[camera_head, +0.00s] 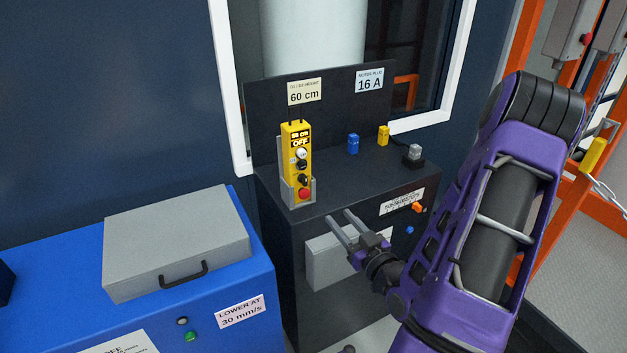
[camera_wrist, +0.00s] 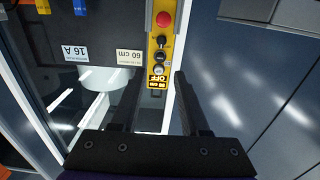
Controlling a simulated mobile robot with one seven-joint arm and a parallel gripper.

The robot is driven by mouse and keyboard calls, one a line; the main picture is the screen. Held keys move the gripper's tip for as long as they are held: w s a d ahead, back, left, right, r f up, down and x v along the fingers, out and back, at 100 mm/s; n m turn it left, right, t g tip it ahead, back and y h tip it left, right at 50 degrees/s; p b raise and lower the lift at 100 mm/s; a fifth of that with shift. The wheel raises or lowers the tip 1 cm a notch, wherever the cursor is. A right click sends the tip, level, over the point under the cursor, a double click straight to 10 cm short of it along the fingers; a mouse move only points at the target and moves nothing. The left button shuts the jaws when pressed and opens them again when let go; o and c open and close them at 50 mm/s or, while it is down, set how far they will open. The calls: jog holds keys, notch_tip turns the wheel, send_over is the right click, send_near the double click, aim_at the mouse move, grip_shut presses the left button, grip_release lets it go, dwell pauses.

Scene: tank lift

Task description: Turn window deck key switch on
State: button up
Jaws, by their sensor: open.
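The dark window deck (camera_head: 345,185) stands below the window. A yellow control box (camera_head: 291,165) stands upright on it in a grey holder. Its face carries a label reading OFF, a pale round control (camera_head: 301,152), a dark knob (camera_head: 303,180) and a red button (camera_head: 305,194). Which control is the key switch is too small to tell. My gripper (camera_head: 343,216) is open and empty, in front of the deck, below and right of the box. In the wrist view, the box (camera_wrist: 152,45) appears upside down beyond and between my open fingers (camera_wrist: 157,85).
Small blue (camera_head: 353,144) and yellow (camera_head: 383,135) blocks and a grey-black piece (camera_head: 413,155) sit on the deck's right. A blue cabinet (camera_head: 240,275) with a grey case (camera_head: 175,240) stands left. Orange framing (camera_head: 525,45) is at right.

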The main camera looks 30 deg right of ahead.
jog(key=b, duration=0.5)
send_near(306, 180)
jog(key=w, duration=0.9)
jog(key=shift+w+a, duration=0.1)
jog(key=shift+a, duration=0.05)
grip_shut()
